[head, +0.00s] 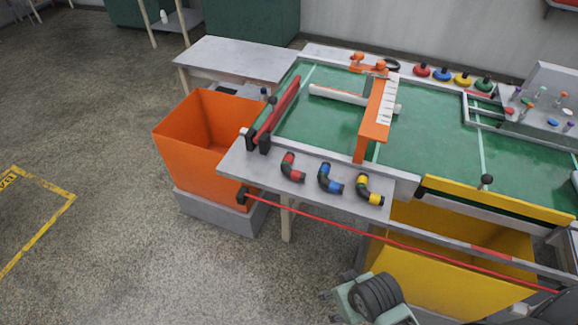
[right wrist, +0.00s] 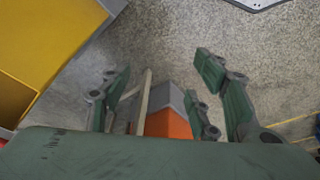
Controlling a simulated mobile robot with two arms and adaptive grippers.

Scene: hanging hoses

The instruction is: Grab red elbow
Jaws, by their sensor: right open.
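The red elbow (head: 291,168) is a short bent pipe with red bands and dark parts. It lies on the grey front ledge of the green table, leftmost in a row with a blue elbow (head: 330,178) and a yellow elbow (head: 369,188). My right gripper (head: 372,298) is at the bottom of the head view, in front of and below the ledge, well apart from the elbows. In the right wrist view its green fingers (right wrist: 165,95) are spread with nothing between them. No elbow shows in that view. My left gripper is not in view.
An orange bin (head: 178,137) stands left of the table. A yellow bin (head: 450,262) is under the front edge. A thin red rod (head: 370,235) runs along the front below the ledge. An orange bridge (head: 374,125) stands on the table behind the elbows. The floor at left is clear.

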